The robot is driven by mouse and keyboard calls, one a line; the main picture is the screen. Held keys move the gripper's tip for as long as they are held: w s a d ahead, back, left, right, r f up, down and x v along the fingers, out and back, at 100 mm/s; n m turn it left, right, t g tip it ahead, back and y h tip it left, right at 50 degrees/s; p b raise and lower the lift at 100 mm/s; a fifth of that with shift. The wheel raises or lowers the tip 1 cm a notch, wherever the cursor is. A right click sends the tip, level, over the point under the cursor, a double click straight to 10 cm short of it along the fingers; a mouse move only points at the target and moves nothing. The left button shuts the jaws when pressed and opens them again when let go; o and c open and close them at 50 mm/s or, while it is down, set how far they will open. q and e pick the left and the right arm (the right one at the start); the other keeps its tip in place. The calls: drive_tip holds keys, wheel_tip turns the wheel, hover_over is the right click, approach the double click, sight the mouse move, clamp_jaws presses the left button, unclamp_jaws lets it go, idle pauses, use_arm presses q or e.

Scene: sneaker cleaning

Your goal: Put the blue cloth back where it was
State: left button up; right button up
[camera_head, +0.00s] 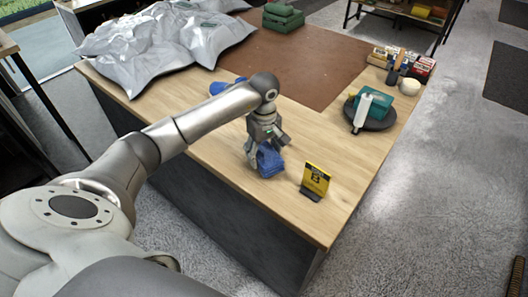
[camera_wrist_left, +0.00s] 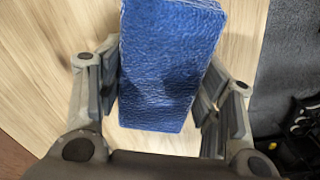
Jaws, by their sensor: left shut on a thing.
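The blue cloth (camera_head: 269,161) is a folded, textured block. My left gripper (camera_head: 264,147) is shut on it near the front edge of the wooden table (camera_head: 225,136), beside a yellow sign. In the left wrist view, the blue cloth (camera_wrist_left: 168,70) sits between the two fingers of the left gripper (camera_wrist_left: 160,100). I cannot tell whether the cloth touches the tabletop. A second blue thing (camera_head: 219,87) lies farther back, partly hidden behind my left arm. My right gripper is not in view.
The yellow sign (camera_head: 316,179) stands just right of the cloth. A dark round tray (camera_head: 379,122) holds a green box (camera_head: 375,103) and a white tube (camera_head: 361,114). Silver bags (camera_head: 140,48) lie at the back left. A brown mat (camera_head: 300,62) covers the table's middle. Bare wood lies between sign and tray.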

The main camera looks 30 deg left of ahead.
use_arm(q)
drive_tip(key=shift+f, duration=0.65)
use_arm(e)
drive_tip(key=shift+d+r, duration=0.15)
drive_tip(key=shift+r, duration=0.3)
use_arm(q)
drive_tip(key=shift+f, duration=0.25)
drive_tip(key=o, duration=0.9)
drive_tip(key=shift+r, duration=0.1)
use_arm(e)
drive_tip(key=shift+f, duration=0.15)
